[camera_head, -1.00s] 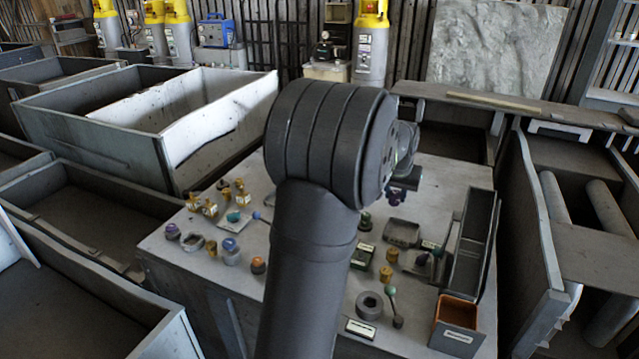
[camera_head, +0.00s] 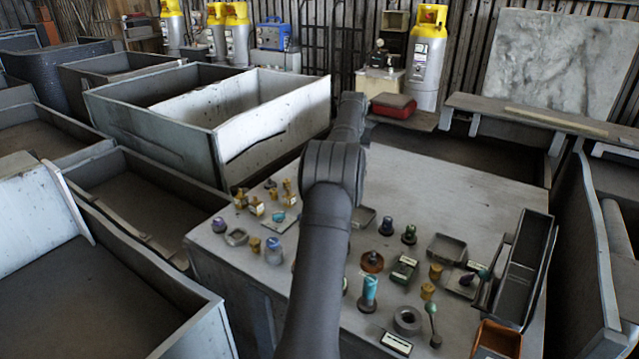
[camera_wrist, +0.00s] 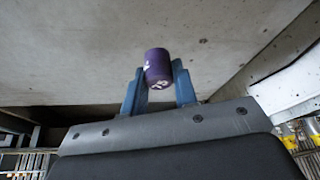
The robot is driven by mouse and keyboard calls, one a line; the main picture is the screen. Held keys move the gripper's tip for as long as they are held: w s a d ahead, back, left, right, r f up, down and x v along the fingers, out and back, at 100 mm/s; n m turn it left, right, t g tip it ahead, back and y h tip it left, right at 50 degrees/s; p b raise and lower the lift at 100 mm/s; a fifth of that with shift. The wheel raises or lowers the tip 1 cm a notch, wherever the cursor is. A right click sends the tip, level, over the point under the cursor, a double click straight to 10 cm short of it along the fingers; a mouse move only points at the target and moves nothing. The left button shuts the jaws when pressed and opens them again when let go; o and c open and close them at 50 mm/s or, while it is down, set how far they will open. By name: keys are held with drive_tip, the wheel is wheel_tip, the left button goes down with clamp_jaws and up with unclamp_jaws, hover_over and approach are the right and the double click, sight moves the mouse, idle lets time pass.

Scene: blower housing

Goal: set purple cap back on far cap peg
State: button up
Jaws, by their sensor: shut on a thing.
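A small purple cap (camera_wrist: 158,67) with white marks on it is in the wrist view. My gripper (camera_wrist: 158,72) is shut on it, with a blue finger on each side. In the head view my gripper and the cap are hidden behind my arm, which reaches over the grey table (camera_head: 440,185) toward its back.
Small brass parts (camera_head: 257,206), a teal cylinder (camera_head: 369,289), a grey ring (camera_head: 407,320) and a tall grey bin (camera_head: 525,265) stand on the table. An orange-brown box (camera_head: 496,340) is at the front right. The table's back right is clear.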

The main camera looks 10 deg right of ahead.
drive_tip(key=w+a+f, duration=0.2)
drive_tip(key=w+a, duration=0.1)
drive_tip(key=w+a+f, duration=0.2)
drive_tip(key=w+a, duration=0.1)
drive_tip(key=w+a+f, duration=0.2)
drive_tip(key=f, duration=0.1)
drive_tip(key=shift+w+a, duration=0.4)
drive_tip(key=shift+f, duration=2.05)
drive_tip(key=shift+f, duration=0.2)
drive_tip(key=o, duration=1)
drive_tip(key=shift+o, duration=0.2)
drive_tip(key=shift+r, duration=0.1)
drive_tip(key=v, duration=1.2)
drive_tip(key=shift+r, duration=0.1)
